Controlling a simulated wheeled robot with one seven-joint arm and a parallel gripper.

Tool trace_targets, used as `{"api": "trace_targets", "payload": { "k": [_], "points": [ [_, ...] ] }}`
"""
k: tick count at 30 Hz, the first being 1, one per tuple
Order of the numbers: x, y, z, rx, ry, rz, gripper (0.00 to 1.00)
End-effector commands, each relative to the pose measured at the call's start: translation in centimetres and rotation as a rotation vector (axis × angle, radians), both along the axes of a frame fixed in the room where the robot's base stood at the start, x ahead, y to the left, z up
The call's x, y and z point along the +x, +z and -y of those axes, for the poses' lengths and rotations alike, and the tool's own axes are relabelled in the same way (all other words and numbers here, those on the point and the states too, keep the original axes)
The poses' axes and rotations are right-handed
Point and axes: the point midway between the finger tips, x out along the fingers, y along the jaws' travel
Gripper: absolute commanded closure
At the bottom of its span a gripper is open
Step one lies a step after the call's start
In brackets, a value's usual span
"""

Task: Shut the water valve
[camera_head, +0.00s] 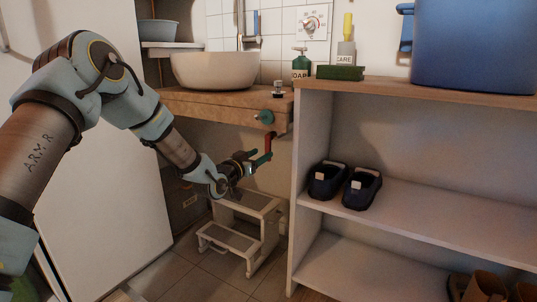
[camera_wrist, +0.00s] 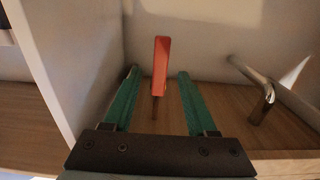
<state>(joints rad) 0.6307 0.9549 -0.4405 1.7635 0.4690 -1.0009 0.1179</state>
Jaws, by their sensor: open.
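The water valve shows as a red lever (camera_head: 269,142) under the right end of the wooden counter in the head view. In the wrist view the red lever (camera_wrist: 161,65) stands between my gripper's two green fingers, with a visible gap on each side. My gripper (camera_head: 262,159) is open and reaches to the lever's lower end from the lower left in the head view. Whether a finger touches the lever cannot be told. The valve's body is not clearly visible.
A white shelf unit (camera_head: 297,190) stands close on the right. A step stool (camera_head: 238,228) is below my gripper. A metal pipe piece (camera_wrist: 262,92) shows right of the fingers.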

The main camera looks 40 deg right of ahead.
Motion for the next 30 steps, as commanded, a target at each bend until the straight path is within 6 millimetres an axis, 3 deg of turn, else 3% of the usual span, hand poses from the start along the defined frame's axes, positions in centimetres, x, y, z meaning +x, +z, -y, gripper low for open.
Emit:
{"api": "trace_targets", "payload": {
  "k": [3,9,21,30],
  "points": [
    [0.5,-0.2,2.2,-0.002,0.0,0.001,0.43],
    [1.2,-0.1,4.6,-0.001,-0.001,0.001,0.43],
    [1.4,0.0,5.4,0.001,0.0,0.0,0.43],
    [1.4,0.0,5.4,0.001,0.0,0.0,0.74]
  ]
}}
